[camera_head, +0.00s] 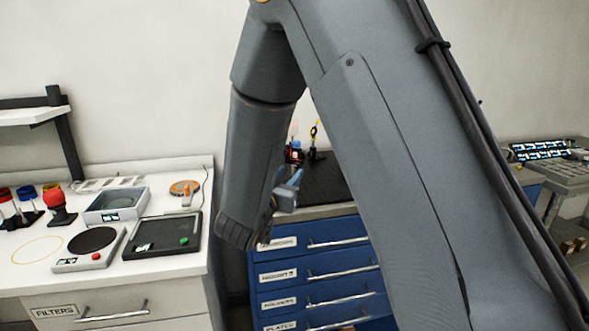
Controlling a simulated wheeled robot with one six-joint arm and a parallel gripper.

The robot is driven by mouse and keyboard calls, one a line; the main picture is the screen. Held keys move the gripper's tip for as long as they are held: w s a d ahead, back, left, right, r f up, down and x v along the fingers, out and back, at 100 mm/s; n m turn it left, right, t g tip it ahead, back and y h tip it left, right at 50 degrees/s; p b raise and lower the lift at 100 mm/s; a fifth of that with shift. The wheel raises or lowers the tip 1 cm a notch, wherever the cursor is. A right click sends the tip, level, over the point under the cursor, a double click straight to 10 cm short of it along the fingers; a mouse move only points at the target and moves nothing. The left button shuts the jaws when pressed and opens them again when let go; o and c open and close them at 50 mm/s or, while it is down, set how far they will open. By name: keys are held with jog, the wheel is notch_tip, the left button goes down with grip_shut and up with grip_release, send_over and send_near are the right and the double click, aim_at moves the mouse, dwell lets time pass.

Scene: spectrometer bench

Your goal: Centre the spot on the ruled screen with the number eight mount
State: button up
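My gripper (290,188) is small in this view, at the end of my arm, in front of the dark top of the blue drawer cabinet (312,266). I cannot tell whether its fingers are open or shut, or whether they touch anything. Just behind it on the dark top stand a small red and black item (294,152) and a thin post with a yellow ring (314,133). I cannot read a number on either. No ruled screen and no light spot can be made out. My arm hides much of the bench top.
A white bench (190,222) at left holds a black tray (163,236), a grey box (116,205), a scale-like device (90,248) and a red knobbed item (58,205). A gap separates it from the blue cabinet. A lit panel (543,150) and keyboard-like unit (562,174) stand at far right.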

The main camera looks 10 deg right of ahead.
aim_at(297, 166)
jog(key=x, duration=0.5)
jog(key=shift+p, duration=0.4)
grip_shut()
